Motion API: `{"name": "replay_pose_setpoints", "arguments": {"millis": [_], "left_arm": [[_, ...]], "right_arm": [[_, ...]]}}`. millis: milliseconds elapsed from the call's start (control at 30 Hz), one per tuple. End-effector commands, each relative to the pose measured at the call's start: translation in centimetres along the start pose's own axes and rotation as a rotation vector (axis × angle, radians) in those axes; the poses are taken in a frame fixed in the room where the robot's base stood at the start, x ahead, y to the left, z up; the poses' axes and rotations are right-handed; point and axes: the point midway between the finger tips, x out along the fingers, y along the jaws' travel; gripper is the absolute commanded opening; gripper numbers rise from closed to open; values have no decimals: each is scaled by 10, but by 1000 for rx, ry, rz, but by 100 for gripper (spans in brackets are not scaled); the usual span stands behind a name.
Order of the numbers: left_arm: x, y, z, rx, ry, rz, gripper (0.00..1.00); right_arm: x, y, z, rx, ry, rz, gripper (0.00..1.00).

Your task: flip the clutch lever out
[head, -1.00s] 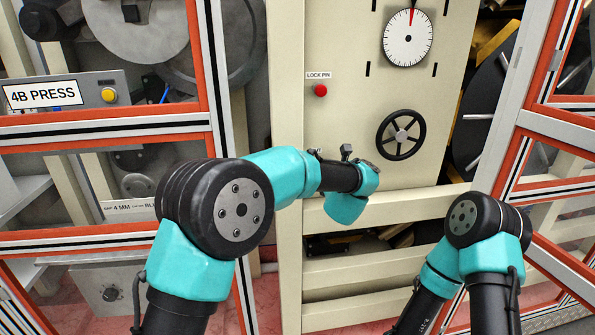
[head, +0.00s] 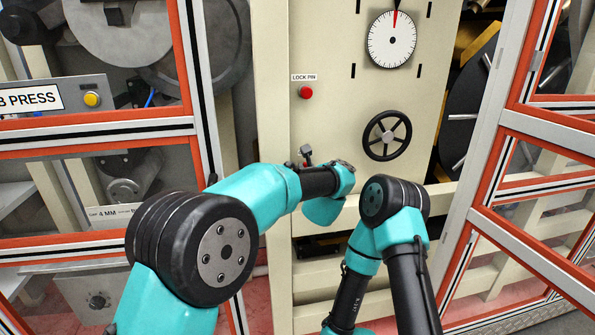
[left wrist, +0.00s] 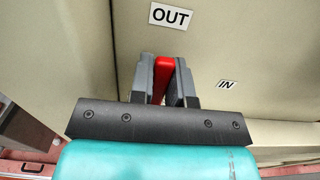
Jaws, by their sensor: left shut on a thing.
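The clutch lever is a red bar (left wrist: 163,76) standing out from the cream panel in the left wrist view. My left gripper (left wrist: 166,68) is shut on it, with one grey finger on each side. The OUT label (left wrist: 171,15) is just above the lever in that view. The IN label (left wrist: 227,84) is to its right. In the head view my left wrist is in front of the panel, below the lock pin button and left of the handwheel. The lever is mostly hidden there by my wrist. My right gripper is not in view.
The panel (head: 325,115) carries a red lock pin button (head: 306,92), a black handwheel (head: 387,135) and a dial (head: 391,39). Orange-edged guard frames stand left (head: 180,60) and right (head: 495,110). My right forearm is close to my left wrist on its right.

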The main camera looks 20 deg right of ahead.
Motion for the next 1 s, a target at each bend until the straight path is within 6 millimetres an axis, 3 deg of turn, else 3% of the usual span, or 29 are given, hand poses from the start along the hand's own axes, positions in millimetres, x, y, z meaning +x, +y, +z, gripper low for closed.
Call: {"name": "replay_pose_setpoints", "arguments": {"millis": [267,300,533,1000], "left_arm": [[0,0,0,-2,1,1,0],[0,0,0,-2,1,1,21],[0,1,0,-1,1,1,43],[0,0,11,-2,0,1,43]], "right_arm": [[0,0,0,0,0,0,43],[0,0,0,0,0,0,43],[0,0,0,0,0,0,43],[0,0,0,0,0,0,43]]}}
